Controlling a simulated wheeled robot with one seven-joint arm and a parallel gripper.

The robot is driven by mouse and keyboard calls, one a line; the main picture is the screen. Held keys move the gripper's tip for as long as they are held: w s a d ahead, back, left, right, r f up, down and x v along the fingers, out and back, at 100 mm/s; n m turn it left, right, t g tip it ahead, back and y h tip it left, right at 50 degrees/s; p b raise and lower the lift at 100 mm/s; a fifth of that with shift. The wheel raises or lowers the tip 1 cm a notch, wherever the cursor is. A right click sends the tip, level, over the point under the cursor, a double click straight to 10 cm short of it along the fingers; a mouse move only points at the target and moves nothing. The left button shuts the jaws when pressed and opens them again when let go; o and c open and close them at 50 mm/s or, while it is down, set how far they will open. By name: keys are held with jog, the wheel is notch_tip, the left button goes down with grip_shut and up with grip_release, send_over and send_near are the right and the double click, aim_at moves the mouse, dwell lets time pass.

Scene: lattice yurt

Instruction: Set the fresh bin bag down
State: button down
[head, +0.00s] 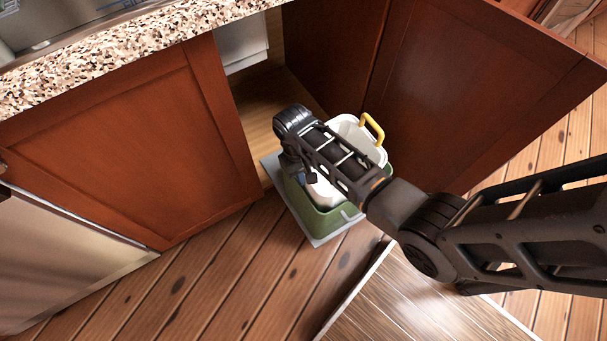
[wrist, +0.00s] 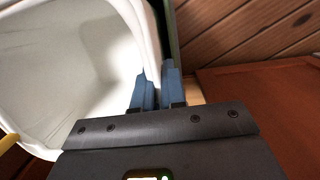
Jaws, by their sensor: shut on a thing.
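The fresh bin bag (head: 345,128) is white and open-topped, with a yellow loop (head: 373,127) at its far right side. It sits in the mouth of a green bin (head: 327,222), its far part rising above the bin's rim. My gripper (head: 311,177) is over the bin, pointing down, partly hidden by my arm. In the wrist view my gripper's blue fingers (wrist: 157,88) are closed on the rim of the white bag (wrist: 75,70). A green strip of the bin (wrist: 173,35) shows just beyond that rim. Whether the bag touches the bin's floor is hidden.
The bin stands on a grey tray (head: 315,240) at an open cabinet. Its doors (head: 135,150) (head: 460,75) flank the bin under a speckled counter (head: 130,50). A pale box (head: 240,45) is inside the cabinet. Plank floor is clear at front left; a wood-patterned mat (head: 420,310) lies at front right.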

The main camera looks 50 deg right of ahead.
jog(key=shift+f+b, duration=0.3)
jog(key=shift+f, duration=0.25)
jog(key=c, duration=1.2)
grip_release()
jog(key=shift+s+f, duration=0.15)
jog(key=shift+a, duration=0.15)
jog(key=shift+s+a+f, duration=0.1)
notch_tip(320, 180, up, 14)
jog(key=w+p, duration=0.2)
jog(key=p, duration=0.1)
jog(key=shift+w+d+f, duration=0.2)
jog(key=shift+d, duration=0.1)
